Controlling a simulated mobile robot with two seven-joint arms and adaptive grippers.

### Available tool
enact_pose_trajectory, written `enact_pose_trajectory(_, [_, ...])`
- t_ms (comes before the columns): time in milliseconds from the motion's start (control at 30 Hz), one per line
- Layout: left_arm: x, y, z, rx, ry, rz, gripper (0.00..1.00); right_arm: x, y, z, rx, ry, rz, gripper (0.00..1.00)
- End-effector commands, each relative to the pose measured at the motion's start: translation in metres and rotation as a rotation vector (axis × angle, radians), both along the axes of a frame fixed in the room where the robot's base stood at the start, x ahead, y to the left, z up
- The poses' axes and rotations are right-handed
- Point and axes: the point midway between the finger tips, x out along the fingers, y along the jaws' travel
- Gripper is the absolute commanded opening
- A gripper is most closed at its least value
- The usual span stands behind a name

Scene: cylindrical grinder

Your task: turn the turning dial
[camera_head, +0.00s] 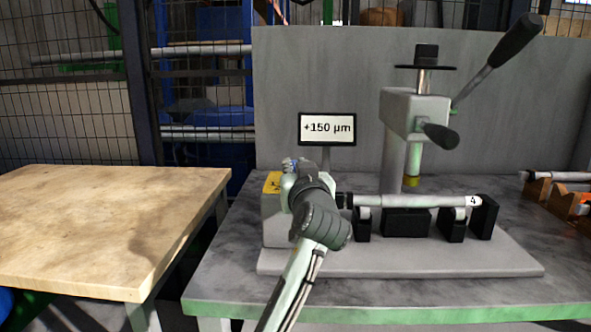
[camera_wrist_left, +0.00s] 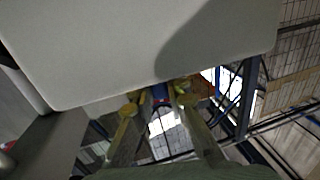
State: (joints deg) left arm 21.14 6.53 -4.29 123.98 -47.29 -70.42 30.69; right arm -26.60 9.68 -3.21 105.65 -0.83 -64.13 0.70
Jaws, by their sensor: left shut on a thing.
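My left gripper (camera_head: 291,166) reaches in from the bottom middle to the grey block at the left end of the fixture. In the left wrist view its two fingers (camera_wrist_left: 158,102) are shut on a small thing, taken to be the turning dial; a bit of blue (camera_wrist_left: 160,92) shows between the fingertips. The dial is mostly hidden behind the gripper and wrist in the head view. The display (camera_head: 327,128) behind reads "+150 µm". My right gripper is in neither view.
The grey block (camera_head: 275,222) with a yellow label stands close by my wrist. A shaft (camera_head: 420,201) marked 4 lies on black supports to the right, below a lever press (camera_head: 415,112). A wooden table (camera_head: 100,220) at left is bare. Orange holders (camera_head: 562,204) stand far right.

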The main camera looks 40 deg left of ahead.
Motion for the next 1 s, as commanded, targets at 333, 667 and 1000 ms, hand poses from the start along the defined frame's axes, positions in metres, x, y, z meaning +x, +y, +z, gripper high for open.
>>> enact_pose_trajectory(333, [0.0,0.0,0.002,0.003,-0.004,0.066,0.0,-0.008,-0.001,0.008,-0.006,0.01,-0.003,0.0])
enact_pose_trajectory(667, [0.0,0.001,0.002,0.004,-0.004,0.068,0.15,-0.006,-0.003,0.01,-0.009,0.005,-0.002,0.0])
enact_pose_trajectory(1000, [0.0,0.0,0.001,0.002,-0.002,0.067,0.34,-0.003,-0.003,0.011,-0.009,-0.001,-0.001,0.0])
